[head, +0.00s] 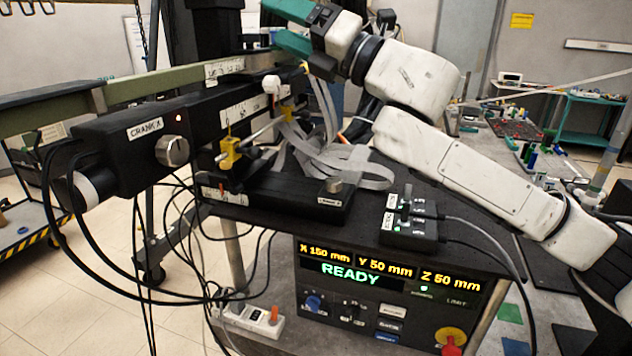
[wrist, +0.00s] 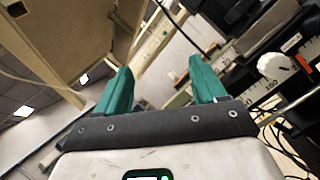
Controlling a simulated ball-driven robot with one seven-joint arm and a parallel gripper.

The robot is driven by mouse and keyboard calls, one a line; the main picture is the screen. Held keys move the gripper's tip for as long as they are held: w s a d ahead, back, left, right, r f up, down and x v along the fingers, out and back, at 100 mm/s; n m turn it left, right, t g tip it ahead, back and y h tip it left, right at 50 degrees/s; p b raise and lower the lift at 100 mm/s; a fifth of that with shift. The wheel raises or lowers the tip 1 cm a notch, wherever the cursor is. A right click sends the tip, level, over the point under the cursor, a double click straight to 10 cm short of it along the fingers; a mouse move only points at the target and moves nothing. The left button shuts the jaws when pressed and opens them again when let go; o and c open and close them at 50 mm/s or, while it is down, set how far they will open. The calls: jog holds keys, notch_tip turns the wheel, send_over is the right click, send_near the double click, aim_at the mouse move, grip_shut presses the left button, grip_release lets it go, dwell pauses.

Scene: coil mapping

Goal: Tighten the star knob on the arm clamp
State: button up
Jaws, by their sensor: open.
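A white lobed knob (head: 271,84), which looks like the star knob, sits on the black rail assembly in the head view, just below and left of my gripper. It also shows in the wrist view (wrist: 274,66), right of the fingers, with an orange mark beside it. I cannot make out the clamp body under it. My gripper (head: 288,28) has teal fingers spread apart at the top of the head view, pointing left. In the wrist view the gripper (wrist: 158,70) is open with nothing between its fingers, and the knob is outside them.
A long olive beam (head: 150,85) runs behind the black rail assembly. Grey ribbon cables (head: 335,160) hang right of the knob. A yellow clamp (head: 230,155) stands below it. A control panel (head: 390,290) reading READY and a small switch box (head: 410,228) are in front.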

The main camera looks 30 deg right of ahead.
notch_tip(320, 180, down, 25)
jog(key=s+d+m+h, duration=0.1)
jog(key=m+h, duration=1)
jog(key=m, duration=1.2)
jog(key=shift+d+r+m+b, duration=0.2)
jog(key=shift+d+m+b, duration=0.15)
jog(key=shift+d, duration=0.55)
